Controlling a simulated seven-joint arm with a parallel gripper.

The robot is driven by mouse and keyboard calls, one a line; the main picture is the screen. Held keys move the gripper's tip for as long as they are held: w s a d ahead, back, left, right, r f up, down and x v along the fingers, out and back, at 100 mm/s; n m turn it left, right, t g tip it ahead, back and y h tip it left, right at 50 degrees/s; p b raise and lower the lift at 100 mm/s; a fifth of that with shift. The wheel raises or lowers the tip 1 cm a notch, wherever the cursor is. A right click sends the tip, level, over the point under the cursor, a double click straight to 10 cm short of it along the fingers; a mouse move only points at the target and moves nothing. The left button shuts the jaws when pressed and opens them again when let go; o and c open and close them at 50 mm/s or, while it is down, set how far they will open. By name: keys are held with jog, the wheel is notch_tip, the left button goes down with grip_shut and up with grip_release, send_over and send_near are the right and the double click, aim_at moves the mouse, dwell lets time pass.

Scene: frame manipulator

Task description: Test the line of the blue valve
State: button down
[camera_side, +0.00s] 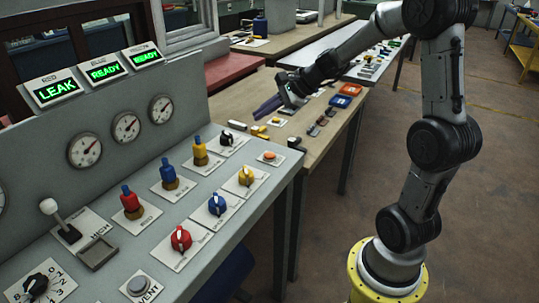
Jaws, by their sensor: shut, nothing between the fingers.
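On the sloped grey panel, a blue upright valve (167,169) with a brass-coloured base stands between a red one (130,199) and a yellow one (200,151). In front of it is a blue rotary knob (217,205) with a white pointer, between a red knob (181,238) and a yellow knob (245,176). The left display (54,91) reads LEAK; the middle display (104,71) and right display (144,57) read READY. My gripper (265,109) is shut and empty, above the wooden bench behind the panel, apart from all valves and knobs.
A white-tipped lever (49,207), a black dial (37,284), a grey push button (138,286) and an orange button (269,156) are also there. Small parts and trays (340,101) lie on the bench (237,97).

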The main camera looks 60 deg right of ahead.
aim_at(274, 155)
jog(key=shift+m, duration=0.7)
jog(key=d+f, duration=0.1)
jog(key=d, duration=0.1)
jog(key=s+d+f, duration=0.1)
jog(key=d, duration=0.1)
jog(key=shift+s+f, duration=0.15)
jog(key=shift+f, duration=0.25)
jog(key=shift+f, duration=4.4)
jog(key=shift+f, duration=0.15)
jog(key=shift+f, duration=0.25)
jog(key=shift+f, duration=0.5)
jog(key=shift+r, duration=0.85)
